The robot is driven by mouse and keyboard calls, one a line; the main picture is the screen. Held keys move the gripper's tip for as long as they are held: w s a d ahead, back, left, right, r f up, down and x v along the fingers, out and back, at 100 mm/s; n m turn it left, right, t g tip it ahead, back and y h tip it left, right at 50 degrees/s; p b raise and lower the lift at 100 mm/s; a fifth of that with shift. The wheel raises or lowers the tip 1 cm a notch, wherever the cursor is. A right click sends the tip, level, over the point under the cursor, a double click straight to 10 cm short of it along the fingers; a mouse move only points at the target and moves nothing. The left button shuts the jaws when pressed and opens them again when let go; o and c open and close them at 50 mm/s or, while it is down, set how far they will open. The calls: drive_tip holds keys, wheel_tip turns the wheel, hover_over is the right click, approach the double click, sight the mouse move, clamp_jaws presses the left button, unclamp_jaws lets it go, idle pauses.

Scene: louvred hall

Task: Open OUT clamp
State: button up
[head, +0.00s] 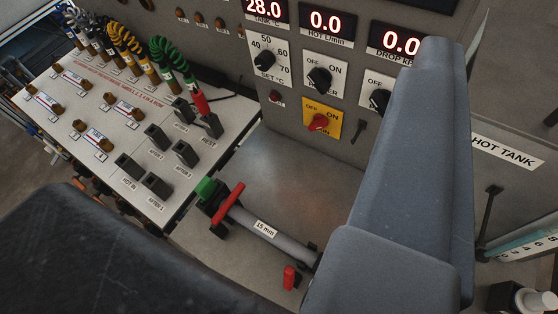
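A grey tube section (270,234) labelled "15 mm" lies on the bench. At its upper left end is a red lever (228,203) across a black clamp body, beside a green fitting (205,188). At its lower right end is a second, smaller red lever (289,277), partly near a black clamp. I cannot read an IN or OUT label on either. My gripper (255,130) shows as a large blue-grey finger at right and a dark shape at lower left, wide apart with nothing held between them. The right finger hides what lies behind the tube's right end.
A white panel (110,170) with black sockets, cables and a red plug stands at left. The grey control panel (335,125) behind has displays, knobs and a red switch on yellow. A "HOT TANK" label (506,150) is at right. The bench between is clear.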

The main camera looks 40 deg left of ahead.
drive_tip(key=w+a+f+g+y+p, duration=0.1)
drive_tip(key=w+a+f+g+p, duration=0.4)
drive_tip(key=w, duration=0.4)
drive_tip(key=m+g+h+p, duration=0.1)
drive_tip(key=g+p, duration=0.9)
drive_tip(key=p, duration=0.6)
hover_over(234, 192)
wheel_tip(234, 192, down, 26)
wheel_tip(234, 192, down, 13)
drive_tip(key=shift+d+r+p, duration=0.1)
drive_tip(key=shift+r+p, duration=0.1)
drive_tip(key=shift+p, duration=0.85)
clamp_jaws()
